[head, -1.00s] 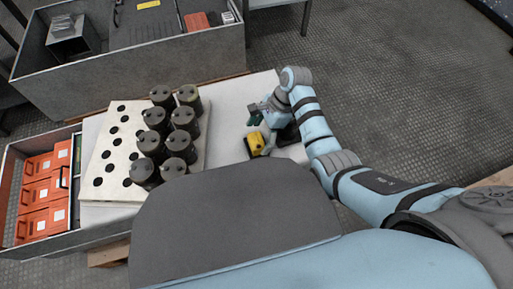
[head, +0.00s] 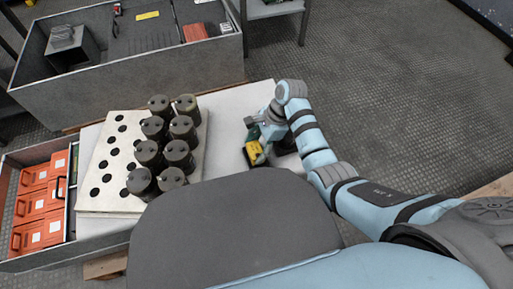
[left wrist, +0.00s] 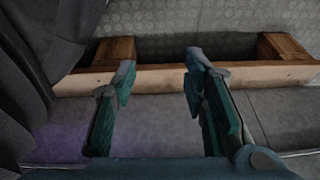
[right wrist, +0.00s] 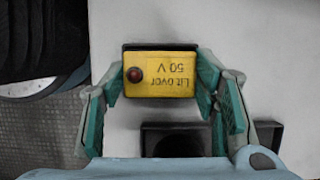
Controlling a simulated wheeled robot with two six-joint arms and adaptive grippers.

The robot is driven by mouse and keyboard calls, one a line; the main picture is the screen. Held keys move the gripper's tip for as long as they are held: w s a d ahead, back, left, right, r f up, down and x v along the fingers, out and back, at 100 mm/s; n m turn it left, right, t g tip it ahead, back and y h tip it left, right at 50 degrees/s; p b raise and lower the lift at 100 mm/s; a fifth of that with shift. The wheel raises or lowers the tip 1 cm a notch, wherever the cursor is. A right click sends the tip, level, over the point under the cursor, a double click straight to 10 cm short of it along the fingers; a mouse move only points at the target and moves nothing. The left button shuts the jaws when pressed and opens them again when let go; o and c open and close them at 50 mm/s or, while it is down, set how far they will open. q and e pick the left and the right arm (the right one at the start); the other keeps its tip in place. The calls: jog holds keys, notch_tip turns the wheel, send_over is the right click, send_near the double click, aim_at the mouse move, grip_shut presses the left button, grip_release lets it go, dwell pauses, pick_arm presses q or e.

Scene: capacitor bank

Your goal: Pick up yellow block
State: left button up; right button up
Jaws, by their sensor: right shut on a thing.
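The yellow block (head: 256,153) is by the front right of the white table top, partly covered by my right gripper in the head view. In the right wrist view the yellow block (right wrist: 175,68) has a dark edge, a red round lamp and the words "Lit over 50 V". My right gripper (right wrist: 160,78) is shut on it, one green finger at each side. Whether the block touches the table is hard to tell. My left gripper (left wrist: 160,76) is open and empty above the floor and a wooden beam; it is out of the head view.
A perforated pale board (head: 100,198) holds several dark cylinders (head: 180,154) left of the gripper. Orange boxes (head: 40,205) lie in a grey bin at far left. A large grey crate (head: 130,85) stands behind. A dark open holder (right wrist: 180,142) lies close behind the block.

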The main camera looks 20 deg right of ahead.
notch_tip(320, 180, up, 11)
jog(key=p, duration=0.7)
notch_tip(320, 180, up, 9)
jog(key=p, duration=0.5)
send_over(257, 148)
pick_arm(q)
jog(key=s+a+r+g, duration=0.1)
jog(key=s+r, duration=0.2)
jog(key=s, duration=0.3)
jog(key=s+a+r+g, duration=0.1)
jog(key=s+r, duration=0.2)
jog(key=s, duration=0.3)
jog(key=shift+s+a+r+m+g, duration=0.2)
jog(key=shift+r+m+g, duration=0.1)
jog(key=shift+m, duration=0.1)
pick_arm(e)
jog(key=shift+f, duration=0.15)
